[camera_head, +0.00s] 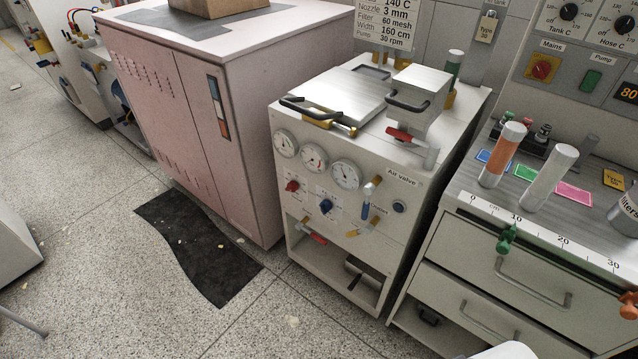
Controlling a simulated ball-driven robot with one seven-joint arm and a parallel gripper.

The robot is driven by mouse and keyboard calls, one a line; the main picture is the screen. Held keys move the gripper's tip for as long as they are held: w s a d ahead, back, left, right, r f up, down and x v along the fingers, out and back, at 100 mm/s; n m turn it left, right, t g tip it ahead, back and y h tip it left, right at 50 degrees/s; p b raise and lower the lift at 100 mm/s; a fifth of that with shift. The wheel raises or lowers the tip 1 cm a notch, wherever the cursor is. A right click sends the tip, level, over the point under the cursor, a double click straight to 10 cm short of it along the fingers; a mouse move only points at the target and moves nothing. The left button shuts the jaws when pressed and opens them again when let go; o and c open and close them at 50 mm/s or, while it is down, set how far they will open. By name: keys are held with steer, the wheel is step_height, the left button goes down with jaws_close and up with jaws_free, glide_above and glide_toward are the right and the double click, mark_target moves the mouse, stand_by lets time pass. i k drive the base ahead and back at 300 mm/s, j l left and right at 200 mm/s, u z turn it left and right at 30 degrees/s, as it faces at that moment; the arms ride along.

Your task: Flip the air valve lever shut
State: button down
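The white machine (309,182) stands in the middle of the view. An "Air valve" label (402,178) is on the upper right of its front. A red-handled lever (399,135) sits on the machine's top, at the base of a metal box. My gripper is not in view.
Three gauges (314,158) and red and blue knobs (326,206) are on the machine's front. A pink cabinet (190,120) stands left, a drawer bench (520,265) right. A dark mat (195,245) lies on the speckled floor; floor in front is mostly free.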

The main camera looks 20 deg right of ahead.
mark_target(369, 189)
steer(key=i+j+z, duration=0.15)
steer(key=i+j, duration=0.75)
steer(key=j, duration=0.1)
